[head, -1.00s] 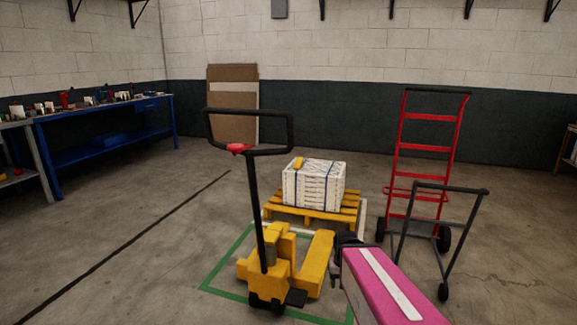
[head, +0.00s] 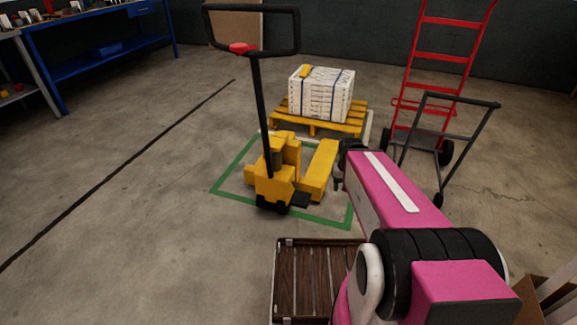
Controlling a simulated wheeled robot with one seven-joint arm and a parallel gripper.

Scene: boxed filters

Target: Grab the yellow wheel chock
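A small yellow object that looks like the wheel chock (head: 306,71) lies on top of the white strapped stack of boxes (head: 322,97), near its left back edge. The stack stands on a yellow pallet (head: 348,125). My pink arm reaches forward from the lower right. The dark end with my gripper (head: 340,172) shows at its far tip, beside the yellow pallet jack, well in front of and below the chock in the picture. Its fingers are small and partly hidden by the arm, so their opening is unclear.
A yellow pallet jack (head: 272,182) with a tall black handle stands inside a green floor outline. A red hand truck (head: 438,70) and a grey cart frame (head: 455,105) stand at right. A slatted brown-bottomed tray (head: 300,285) is close below. The left floor is clear.

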